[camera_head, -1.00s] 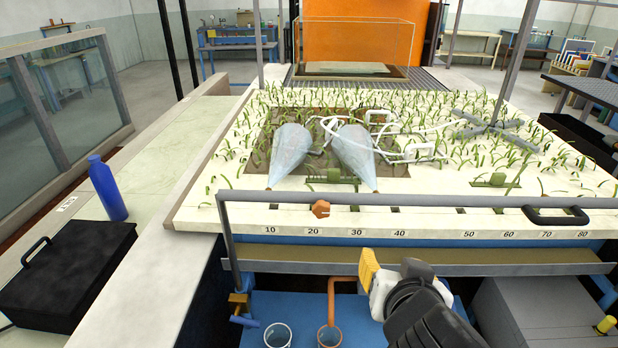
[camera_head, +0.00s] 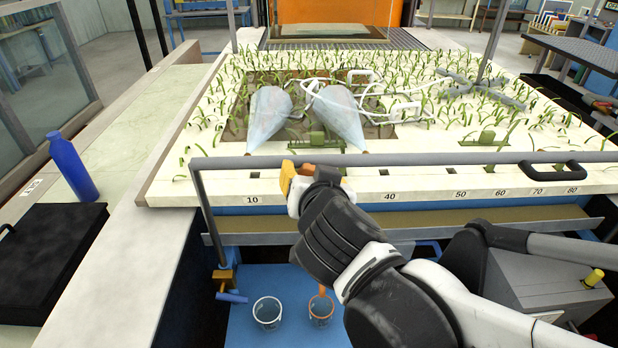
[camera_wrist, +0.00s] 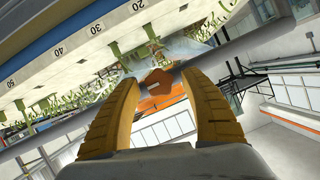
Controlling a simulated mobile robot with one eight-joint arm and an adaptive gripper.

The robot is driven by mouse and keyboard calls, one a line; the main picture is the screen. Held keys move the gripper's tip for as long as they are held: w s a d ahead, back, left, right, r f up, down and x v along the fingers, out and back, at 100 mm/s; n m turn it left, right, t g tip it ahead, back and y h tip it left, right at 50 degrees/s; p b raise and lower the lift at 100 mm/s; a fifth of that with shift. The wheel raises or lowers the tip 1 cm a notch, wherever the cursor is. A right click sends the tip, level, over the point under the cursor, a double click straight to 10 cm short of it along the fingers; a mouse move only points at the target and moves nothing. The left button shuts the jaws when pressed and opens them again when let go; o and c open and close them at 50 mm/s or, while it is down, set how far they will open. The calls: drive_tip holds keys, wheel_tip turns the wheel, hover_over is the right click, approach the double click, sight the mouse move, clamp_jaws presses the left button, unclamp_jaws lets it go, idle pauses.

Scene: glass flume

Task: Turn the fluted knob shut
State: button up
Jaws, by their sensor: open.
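The fluted knob (camera_wrist: 158,83) is a small orange-brown lobed knob. In the wrist view it shows between and beyond my two yellow fingertips. My gripper (camera_wrist: 160,79) is open, with one finger on each side of the knob's outline; I see no contact. In the head view my gripper (camera_head: 288,175) is at the front edge of the planted bed, near the 20 and 30 marks. There the gripper and wrist hide most or all of the knob.
A grey rail (camera_head: 440,159) runs along the bed's front, with a black handle (camera_head: 552,169) at its right. Below are a brass valve with a blue lever (camera_head: 232,297) and two glass beakers (camera_head: 267,312). A blue bottle (camera_head: 72,165) and black case (camera_head: 50,260) stand left.

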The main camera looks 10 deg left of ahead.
drive_tip(key=shift+w+a+f, duration=0.1)
drive_tip(key=shift+w, duration=0.2)
clamp_jaws()
